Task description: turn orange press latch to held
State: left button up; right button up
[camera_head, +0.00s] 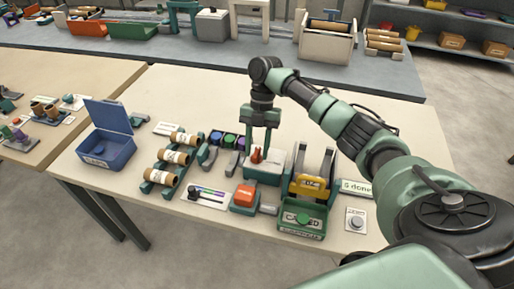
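A small orange-red lever (257,155) stands on a pale block with a teal base (264,174), right of the table's middle; it looks like the press latch. My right gripper (259,149) points down over it, with its two fingers apart on either side of the lever. I cannot tell whether either finger touches it. A separate orange block (244,195) sits on a teal base nearer to me. My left gripper is not in view.
Rolls on a teal rack (172,157) and an open blue box (106,149) lie to the left. The table's back (195,88) is clear.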

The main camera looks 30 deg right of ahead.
jog(key=shift+w+d+r, duration=0.15)
jog(key=shift+w+r, duration=0.05)
jog(key=shift+r, duration=0.15)
jog(key=b+v, duration=0.1)
jog(key=v, duration=0.6)
